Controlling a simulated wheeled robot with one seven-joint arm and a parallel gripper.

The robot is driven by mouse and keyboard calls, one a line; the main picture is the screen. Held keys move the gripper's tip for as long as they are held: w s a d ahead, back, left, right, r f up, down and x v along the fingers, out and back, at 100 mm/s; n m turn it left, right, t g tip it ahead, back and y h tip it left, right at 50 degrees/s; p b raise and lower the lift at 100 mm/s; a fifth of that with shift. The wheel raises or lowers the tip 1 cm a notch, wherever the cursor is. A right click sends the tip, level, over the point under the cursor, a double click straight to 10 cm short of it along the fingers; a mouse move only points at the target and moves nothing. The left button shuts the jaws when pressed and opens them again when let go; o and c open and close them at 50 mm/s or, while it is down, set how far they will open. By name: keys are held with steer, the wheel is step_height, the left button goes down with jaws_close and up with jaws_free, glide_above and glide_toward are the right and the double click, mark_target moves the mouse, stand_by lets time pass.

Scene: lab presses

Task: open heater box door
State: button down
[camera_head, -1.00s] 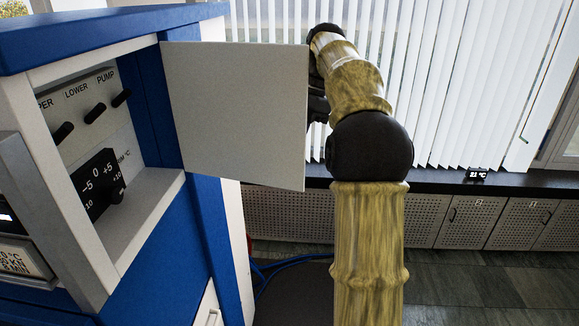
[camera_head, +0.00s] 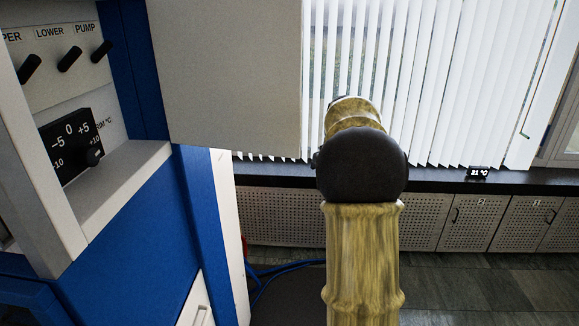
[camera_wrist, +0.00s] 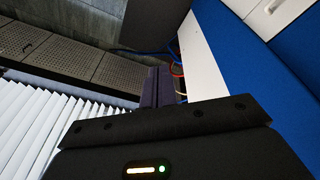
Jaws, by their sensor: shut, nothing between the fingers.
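The heater box (camera_head: 110,190) is blue and white and fills the left of the head view. Its door, a plain light grey panel (camera_head: 235,75), stands swung out to the right, so the switches and dial inside show. The door's top is cut off by the picture. My gripper (camera_wrist: 155,85) shows in the wrist view with its dark fingers together and nothing between them. It is hidden behind my arm in the head view. The door is not clearly seen in the wrist view, and no contact between it and my gripper can be made out.
A dark window ledge with perforated cabinets (camera_head: 418,220) runs along the back, below white blinds (camera_head: 400,90). A small temperature display (camera_head: 478,173) stands on the ledge. Blue cables (camera_head: 285,268) lie behind the box. Grey floor (camera_head: 480,290) is clear at right.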

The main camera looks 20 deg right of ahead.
steer(key=s+d+f+m+h+b, duration=0.1)
steer(key=s+d+f+m+b, duration=0.15)
steer(key=f+m, duration=0.4)
steer(key=s+a+f+n, duration=0.1)
steer(key=s+a+f, duration=0.25)
steer(key=a, duration=0.45)
steer(key=s+a+f+n, duration=0.25)
steer(key=a+f, duration=0.25)
steer(key=a, duration=0.4)
steer(key=s+a+f+n+y+b, duration=0.1)
steer(key=s+a+f, duration=0.4)
steer(key=s+a, duration=0.5)
steer(key=shift+s+f, duration=0.2)
steer(key=shift+s, duration=0.65)
steer(key=shift+w, duration=0.1)
